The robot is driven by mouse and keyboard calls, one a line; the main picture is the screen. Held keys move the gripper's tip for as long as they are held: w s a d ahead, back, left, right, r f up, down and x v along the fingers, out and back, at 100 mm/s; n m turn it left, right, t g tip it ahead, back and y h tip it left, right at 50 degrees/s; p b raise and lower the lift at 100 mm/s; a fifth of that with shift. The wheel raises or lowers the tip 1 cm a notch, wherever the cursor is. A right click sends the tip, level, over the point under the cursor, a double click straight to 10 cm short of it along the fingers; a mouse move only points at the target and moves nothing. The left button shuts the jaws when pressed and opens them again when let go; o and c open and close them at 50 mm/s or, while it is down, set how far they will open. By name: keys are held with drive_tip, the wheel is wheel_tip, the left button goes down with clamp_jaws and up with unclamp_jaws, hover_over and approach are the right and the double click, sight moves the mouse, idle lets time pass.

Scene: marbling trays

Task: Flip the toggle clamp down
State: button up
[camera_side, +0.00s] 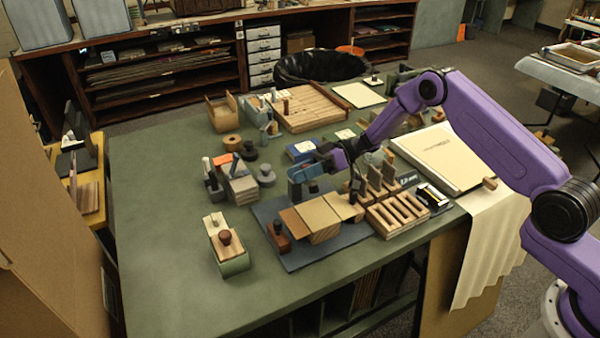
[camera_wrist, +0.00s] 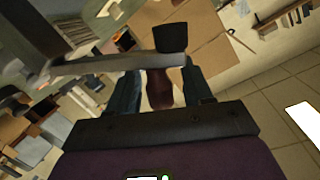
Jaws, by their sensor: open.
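In the wrist view, a grey metal bar with a black end, which looks like part of the toggle clamp (camera_wrist: 110,63), crosses in front of my gripper (camera_wrist: 160,84). A dark red-brown handle (camera_wrist: 158,90) stands between the two blue fingers. The fingers are apart, one on each side of it; I cannot tell whether either touches it. In the side view, my gripper (camera_side: 300,180) reaches left over the back of the dark mat (camera_side: 345,238). The clamp is hard to make out there, partly hidden by the hand.
Wooden boards (camera_side: 318,215) lie on the mat. A slotted wooden rack (camera_side: 397,212) stands to the right, a block with a brown knob (camera_side: 226,238) to the left. Small tools and a grey block (camera_side: 240,187) stand behind-left. The green table (camera_side: 160,220) is clear at far left.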

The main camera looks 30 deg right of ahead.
drive_tip(key=v, duration=1.7)
drive_tip(key=shift+c, duration=0.3)
